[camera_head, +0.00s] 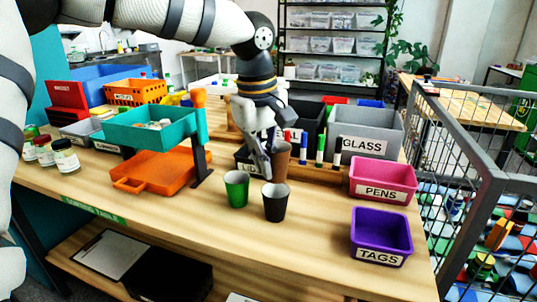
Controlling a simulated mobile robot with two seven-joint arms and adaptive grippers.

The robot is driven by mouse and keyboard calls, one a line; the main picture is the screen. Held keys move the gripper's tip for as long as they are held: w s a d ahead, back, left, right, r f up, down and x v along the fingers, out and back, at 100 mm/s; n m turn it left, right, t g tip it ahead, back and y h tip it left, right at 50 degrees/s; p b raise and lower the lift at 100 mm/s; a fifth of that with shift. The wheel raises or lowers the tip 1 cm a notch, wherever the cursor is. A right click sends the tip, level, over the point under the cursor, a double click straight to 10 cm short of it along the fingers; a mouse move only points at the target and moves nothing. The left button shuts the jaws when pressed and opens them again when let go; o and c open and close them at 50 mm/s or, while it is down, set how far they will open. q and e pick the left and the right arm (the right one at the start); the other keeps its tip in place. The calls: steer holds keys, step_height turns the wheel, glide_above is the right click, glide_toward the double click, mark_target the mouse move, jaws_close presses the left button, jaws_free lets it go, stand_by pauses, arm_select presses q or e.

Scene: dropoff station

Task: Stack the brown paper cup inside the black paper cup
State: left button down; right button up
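The brown paper cup (282,162) is upright, just behind the black paper cup (275,204). Its left side is partly hidden by my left gripper. The black paper cup stands upright and open on the wooden table, near the front. My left gripper (266,160) points down from above, with its fingers at the brown cup's left side. I cannot tell whether the fingers touch or hold the cup, or whether its base rests on the table. My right gripper is not in view.
A green cup (236,190) stands just left of the black cup. Pink PENS bin (383,194) and purple TAGS bin (381,257) are at the right. An orange tray (160,172) lies left under a teal bin (150,137). Markers and a grey GLASS bin (365,146) are behind.

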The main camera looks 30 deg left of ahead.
arm_select(q)
steer(key=shift+f, duration=1.55)
steer(key=c, duration=1.7)
jaws_free()
steer(key=shift+r, duration=4.55)
